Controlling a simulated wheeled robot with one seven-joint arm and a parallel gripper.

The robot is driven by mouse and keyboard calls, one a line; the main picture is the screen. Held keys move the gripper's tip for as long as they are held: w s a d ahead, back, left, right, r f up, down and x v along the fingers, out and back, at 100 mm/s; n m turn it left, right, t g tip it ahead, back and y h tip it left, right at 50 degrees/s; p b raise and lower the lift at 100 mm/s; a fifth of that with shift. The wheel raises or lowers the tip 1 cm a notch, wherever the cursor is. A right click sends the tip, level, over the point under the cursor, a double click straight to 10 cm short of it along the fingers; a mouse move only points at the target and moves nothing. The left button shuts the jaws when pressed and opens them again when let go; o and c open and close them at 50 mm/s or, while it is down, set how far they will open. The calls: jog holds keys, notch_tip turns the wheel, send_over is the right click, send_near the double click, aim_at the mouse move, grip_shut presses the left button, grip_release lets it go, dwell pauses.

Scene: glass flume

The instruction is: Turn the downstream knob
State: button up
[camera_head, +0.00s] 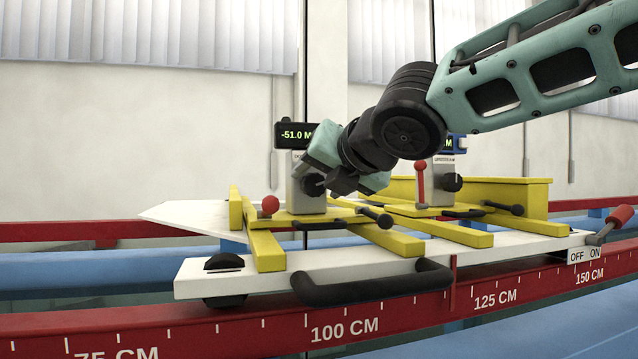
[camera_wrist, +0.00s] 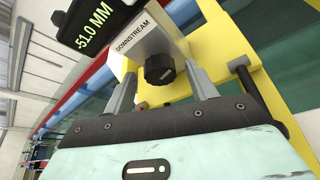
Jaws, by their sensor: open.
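The downstream knob (camera_wrist: 160,70) is a black round knob on a grey gauge post labelled DOWNSTREAM. It also shows in the head view (camera_head: 313,185), to the left of my gripper. The display (camera_wrist: 92,24) above it reads -51.0 MM. My gripper (camera_head: 330,183) is open, and its two grey fingers (camera_wrist: 160,76) show in the wrist view, one on each side of the knob, with a gap to each. I cannot tell how far the fingertips reach along the knob.
A second gauge with its own black knob (camera_head: 452,182) and a red-tipped lever (camera_head: 421,168) stands to the right. Yellow bars (camera_head: 370,236) and a black handle (camera_head: 375,285) lie below.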

jog(key=shift+w+a+f, duration=0.2)
jog(key=shift+w+a, duration=0.1)
jog(key=shift+w, duration=0.2)
jog(key=c, duration=1)
jog(key=shift+d+m+y, duration=0.1)
jog(key=shift+m+y, duration=0.2)
jog(key=shift+m, duration=0.3)
jog(key=o, duration=1)
